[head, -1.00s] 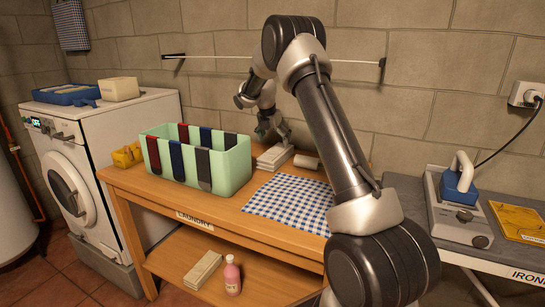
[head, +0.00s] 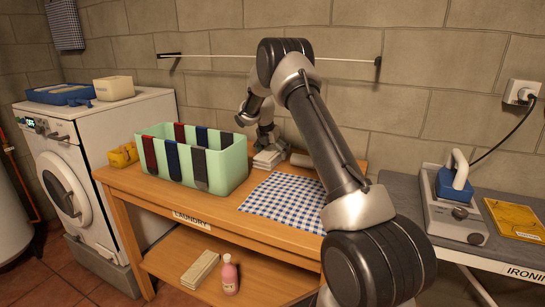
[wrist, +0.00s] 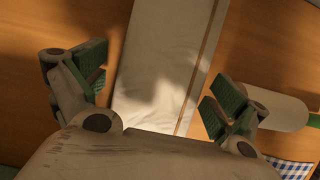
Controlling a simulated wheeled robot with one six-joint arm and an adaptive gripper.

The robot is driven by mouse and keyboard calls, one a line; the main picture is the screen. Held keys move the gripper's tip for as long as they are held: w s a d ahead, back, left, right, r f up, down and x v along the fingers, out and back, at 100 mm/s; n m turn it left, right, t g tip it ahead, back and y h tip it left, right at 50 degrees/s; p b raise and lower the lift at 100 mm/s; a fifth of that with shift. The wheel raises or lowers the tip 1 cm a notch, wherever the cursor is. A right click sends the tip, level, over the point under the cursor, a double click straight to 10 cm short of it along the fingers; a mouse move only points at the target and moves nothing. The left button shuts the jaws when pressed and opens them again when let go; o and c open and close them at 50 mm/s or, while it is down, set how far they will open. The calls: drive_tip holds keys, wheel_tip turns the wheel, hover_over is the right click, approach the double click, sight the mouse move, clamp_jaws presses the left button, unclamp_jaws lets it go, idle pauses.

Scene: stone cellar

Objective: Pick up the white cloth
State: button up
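The white cloth (wrist: 165,65) lies folded flat on the wooden table, with a tan stripe along one side.
A mint-green bin (head: 222,176) with coloured flaps stands left of the cloth. A pale roll (wrist: 280,110) lies close to the right finger. A blue checked cloth (head: 285,198) lies in front. The stone wall (head: 215,80) is close behind.

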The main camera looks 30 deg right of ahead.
drive_tip(key=c, duration=1)
drive_tip(key=shift+r, duration=0.1)
